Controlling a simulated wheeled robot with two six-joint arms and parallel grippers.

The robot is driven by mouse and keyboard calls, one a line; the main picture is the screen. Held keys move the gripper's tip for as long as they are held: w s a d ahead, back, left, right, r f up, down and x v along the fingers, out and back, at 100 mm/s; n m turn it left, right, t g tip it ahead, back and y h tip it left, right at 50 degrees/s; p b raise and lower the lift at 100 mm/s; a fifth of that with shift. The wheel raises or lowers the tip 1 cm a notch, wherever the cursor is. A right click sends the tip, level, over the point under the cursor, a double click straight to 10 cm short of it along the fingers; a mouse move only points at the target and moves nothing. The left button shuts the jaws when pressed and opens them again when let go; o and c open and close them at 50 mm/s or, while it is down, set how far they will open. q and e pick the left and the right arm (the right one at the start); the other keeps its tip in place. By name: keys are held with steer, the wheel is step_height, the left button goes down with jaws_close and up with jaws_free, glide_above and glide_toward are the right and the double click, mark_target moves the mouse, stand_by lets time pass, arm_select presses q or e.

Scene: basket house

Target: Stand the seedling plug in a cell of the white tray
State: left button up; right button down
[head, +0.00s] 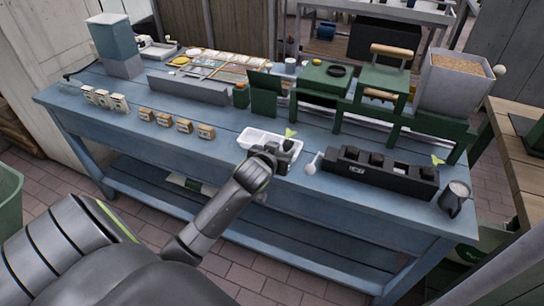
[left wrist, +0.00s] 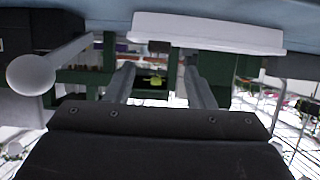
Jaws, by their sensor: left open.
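The white tray (head: 248,138) lies on the blue bench, just beyond my left gripper (head: 282,151). In the left wrist view, which is upside down, the tray (left wrist: 225,35) spans the top. A seedling plug with a yellow-green leaf (head: 290,133) shows at the tray's right end. The plug looks upright, with gaps to both fingers. Its base and cell are hidden. My right gripper is not in view.
A black tray (head: 350,172) with dark plugs and another seedling (head: 437,160) stands to the right. A white round-ended tool (head: 312,164) lies between the trays. A dark mug (head: 455,198) stands at the right end. Small labelled blocks (head: 163,119) line the left side.

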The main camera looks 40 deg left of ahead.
arm_select(q)
steer(key=v, duration=0.7)
steer(key=shift+w+f, duration=0.1)
